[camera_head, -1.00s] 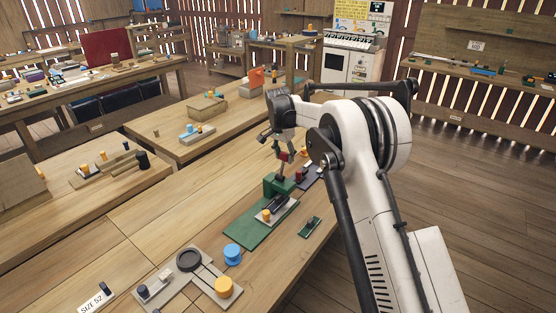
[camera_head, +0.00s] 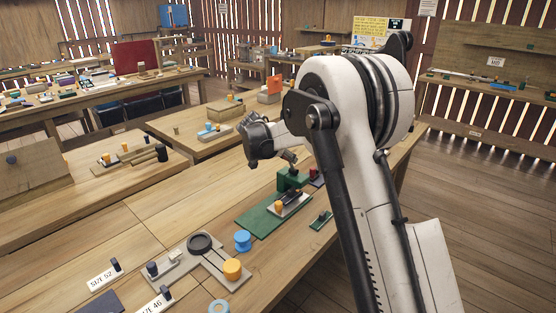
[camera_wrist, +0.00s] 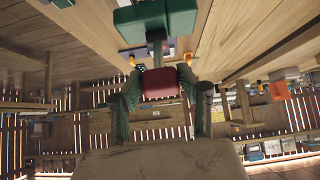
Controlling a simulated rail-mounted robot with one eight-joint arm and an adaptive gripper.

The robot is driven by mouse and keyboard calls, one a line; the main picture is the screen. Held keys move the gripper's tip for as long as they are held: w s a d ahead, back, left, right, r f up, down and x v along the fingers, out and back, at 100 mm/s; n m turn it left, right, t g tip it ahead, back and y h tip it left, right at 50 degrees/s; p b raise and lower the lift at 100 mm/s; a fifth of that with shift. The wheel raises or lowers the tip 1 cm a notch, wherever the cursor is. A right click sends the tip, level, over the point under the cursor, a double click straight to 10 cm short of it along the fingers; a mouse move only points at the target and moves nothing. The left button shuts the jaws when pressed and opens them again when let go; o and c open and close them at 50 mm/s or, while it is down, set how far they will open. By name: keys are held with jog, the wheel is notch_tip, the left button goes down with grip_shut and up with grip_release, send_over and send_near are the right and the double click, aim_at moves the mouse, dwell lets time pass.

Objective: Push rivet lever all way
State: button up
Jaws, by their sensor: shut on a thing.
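The rivet press has a green base plate (camera_head: 258,222) on the near bench and a green block (camera_head: 291,181) at its far end. Its lever rises from the block. In the wrist view, the green block (camera_wrist: 155,20) is at the top and a grey lever rod runs from it to a red grip (camera_wrist: 160,84). My gripper (camera_wrist: 160,92) has its two fingers on either side of the red grip and is shut on it.
A blue spool (camera_head: 242,240), an orange knob (camera_head: 232,268) and a grey fixture with a dark ring (camera_head: 200,243) stand nearer on the bench. A small dark green piece (camera_head: 321,220) lies right of the press. Bare bench lies left of the press.

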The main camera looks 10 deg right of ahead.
jog(key=shift+s+a+f, duration=0.25)
jog(key=shift+a, duration=0.05)
dwell(0.4)
jog(key=o, duration=1.1)
jog(key=shift+o, duration=0.2)
jog(key=shift+a, duration=0.1)
jog(key=v, duration=1.2)
